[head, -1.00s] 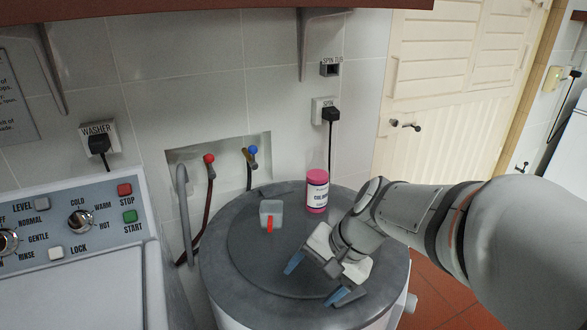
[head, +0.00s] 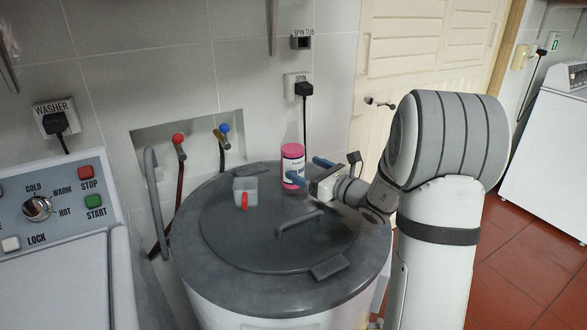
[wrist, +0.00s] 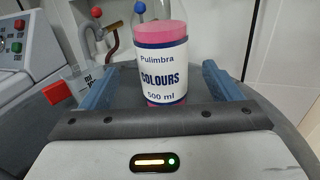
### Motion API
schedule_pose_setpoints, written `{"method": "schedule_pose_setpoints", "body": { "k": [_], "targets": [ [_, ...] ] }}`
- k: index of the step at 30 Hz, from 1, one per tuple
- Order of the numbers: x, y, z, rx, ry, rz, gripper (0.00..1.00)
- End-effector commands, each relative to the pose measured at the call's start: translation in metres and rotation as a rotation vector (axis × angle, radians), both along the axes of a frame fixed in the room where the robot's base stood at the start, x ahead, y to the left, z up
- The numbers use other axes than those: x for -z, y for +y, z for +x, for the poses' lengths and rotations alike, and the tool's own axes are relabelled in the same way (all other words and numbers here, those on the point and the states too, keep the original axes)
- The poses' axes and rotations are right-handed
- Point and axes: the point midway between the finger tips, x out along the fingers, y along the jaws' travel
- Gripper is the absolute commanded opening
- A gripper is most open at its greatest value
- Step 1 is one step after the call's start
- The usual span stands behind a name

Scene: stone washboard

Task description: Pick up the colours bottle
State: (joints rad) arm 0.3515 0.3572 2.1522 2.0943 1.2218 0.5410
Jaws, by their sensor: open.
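The colours bottle (head: 293,165) is a pink bottle with a white label, standing upright on the grey round lid of the spin tub. In the wrist view the bottle (wrist: 162,62) shows its label "Pulimbra COLOURS 500 ml" and stands ahead, between the two blue fingers. My gripper (head: 304,172) is open, reaching in from the right at about the height of the label. In the wrist view the fingers of my gripper (wrist: 162,88) lie left and right of the bottle, with a visible gap on the right side.
A clear cup with a red handle (head: 245,192) stands left of the bottle. The tub lid (head: 230,235) has a raised handle (head: 300,222) in front. Hoses with a red tap (head: 178,140) and a blue tap (head: 224,130) are at the wall behind. A washer (head: 60,250) stands at left.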

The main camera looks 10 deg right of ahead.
Motion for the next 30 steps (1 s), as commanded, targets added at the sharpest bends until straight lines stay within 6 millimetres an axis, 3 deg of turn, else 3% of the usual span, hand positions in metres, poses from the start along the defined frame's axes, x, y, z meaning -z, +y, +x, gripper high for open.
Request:
{"method": "schedule_pose_setpoints", "body": {
  "k": [12, 22, 30],
  "targets": [
    [0.006, 0.029, 0.049, -0.007, -0.001, -0.004, 0.84],
    [0.006, 0.034, 0.056, -0.005, -0.001, -0.004, 0.84],
    [0.006, 0.034, 0.055, -0.006, -0.001, -0.004, 0.63]
  ]
}}
